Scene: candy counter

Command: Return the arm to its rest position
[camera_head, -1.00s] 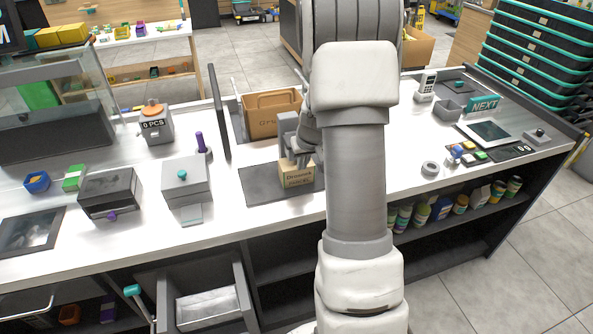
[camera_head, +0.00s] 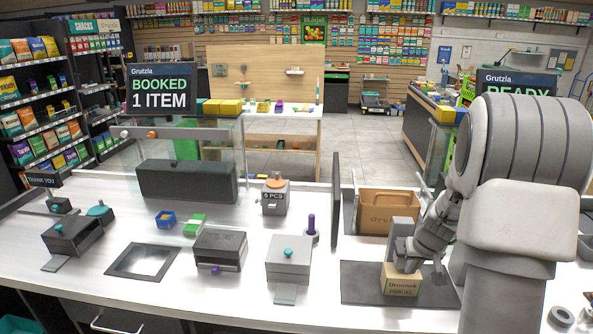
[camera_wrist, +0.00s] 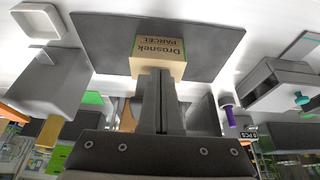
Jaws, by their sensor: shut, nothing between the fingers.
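My gripper (camera_head: 408,260) is at the lower right of the head view, low over the counter beside a small tan parcel box (camera_head: 401,288) marked "Drosnek PARCEL". The box sits on a dark grey mat (camera_head: 362,286). In the wrist view my gripper's two fingers (camera_wrist: 160,78) lie together, with nothing between them. Their tips overlap the near edge of the parcel box (camera_wrist: 159,50); I cannot tell whether they touch it. My bent arm fills the right side of the head view.
A brown open carton (camera_head: 388,203) stands behind the mat, with a dark upright panel (camera_head: 336,205) to its left. A grey box with a teal knob (camera_head: 289,262) and a purple peg (camera_head: 311,228) are further left. Screens (camera_head: 162,90) stand at the back.

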